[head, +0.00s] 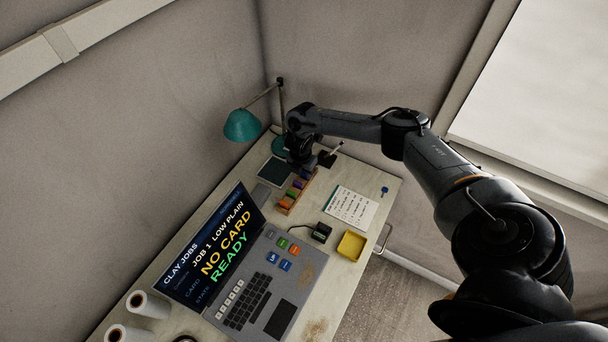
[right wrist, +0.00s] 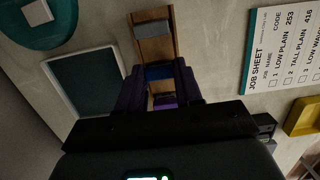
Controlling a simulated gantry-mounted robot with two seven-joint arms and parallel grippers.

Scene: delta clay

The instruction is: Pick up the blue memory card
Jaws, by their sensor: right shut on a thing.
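My right gripper (head: 301,167) is over the far end of a wooden card rack (head: 285,209) in the head view. In the right wrist view its two fingers (right wrist: 160,75) are closed around a blue memory card (right wrist: 159,72), seen between them over the rack (right wrist: 172,45). The fingers hide part of the card, and I cannot tell whether it is clear of its slot. A grey card (right wrist: 153,30) and a purple card (right wrist: 165,101) are in the rack. In the head view the arm hides the blue card. My left gripper is not in view.
A laptop-like console (head: 262,285) showing "NO CARD" and "READY" stands at the front. A teal lamp (head: 242,125) rises behind. A job sheet (head: 352,207), a yellow tray (head: 352,245) and a small dark device (head: 321,232) lie to the right. White rolls (head: 148,304) stand front left.

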